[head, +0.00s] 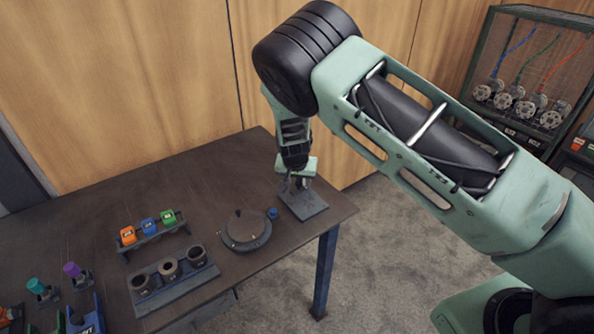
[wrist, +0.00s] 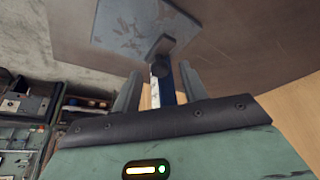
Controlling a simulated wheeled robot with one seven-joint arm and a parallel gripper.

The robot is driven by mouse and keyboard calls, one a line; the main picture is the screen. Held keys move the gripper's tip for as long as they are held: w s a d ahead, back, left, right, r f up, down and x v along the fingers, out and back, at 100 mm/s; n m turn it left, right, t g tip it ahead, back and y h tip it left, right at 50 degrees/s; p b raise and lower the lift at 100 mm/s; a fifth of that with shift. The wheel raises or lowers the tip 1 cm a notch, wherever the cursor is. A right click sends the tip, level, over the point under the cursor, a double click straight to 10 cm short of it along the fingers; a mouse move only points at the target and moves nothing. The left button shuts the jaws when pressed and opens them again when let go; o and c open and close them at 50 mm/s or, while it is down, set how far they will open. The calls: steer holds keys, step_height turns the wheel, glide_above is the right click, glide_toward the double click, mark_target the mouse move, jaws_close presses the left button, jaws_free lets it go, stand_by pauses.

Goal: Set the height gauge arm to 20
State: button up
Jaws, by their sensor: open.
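The height gauge stands near the right corner of the table, with its flat grey base plate (head: 308,208) in the head view. In the wrist view the base (wrist: 120,22) is at the top, and the gauge's upright and a dark round knob (wrist: 159,70) show between my fingers. My gripper (head: 298,182) is just above the base, around the upright. In the wrist view my gripper (wrist: 158,88) is open, with a finger on either side of the knob and upright. Whether either finger touches is unclear. The scale reading and the arm's height cannot be read.
A round grey flange (head: 246,230) and a small blue piece (head: 272,213) lie left of the gauge. A rack of orange, blue and green blocks (head: 150,225) and a tray with dark rings (head: 172,290) stand further left. The table's right edge is close to the gauge.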

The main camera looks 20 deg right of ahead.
steer(key=b+v, duration=0.3)
steer(key=v, duration=1.4)
steer(key=shift+b, duration=0.3)
steer(key=s+a+r+n+g+y+b, duration=0.1)
steer(key=s+n, duration=0.5)
steer(key=s, duration=1.2)
steer(key=s+a+r+n+g+y+b, duration=0.1)
steer(key=s+a+r+n+g, duration=0.2)
steer(key=s, duration=1.5)
steer(key=n, duration=0.4)
steer(key=shift+s+y, duration=0.3)
steer(key=shift+a+r, duration=0.1)
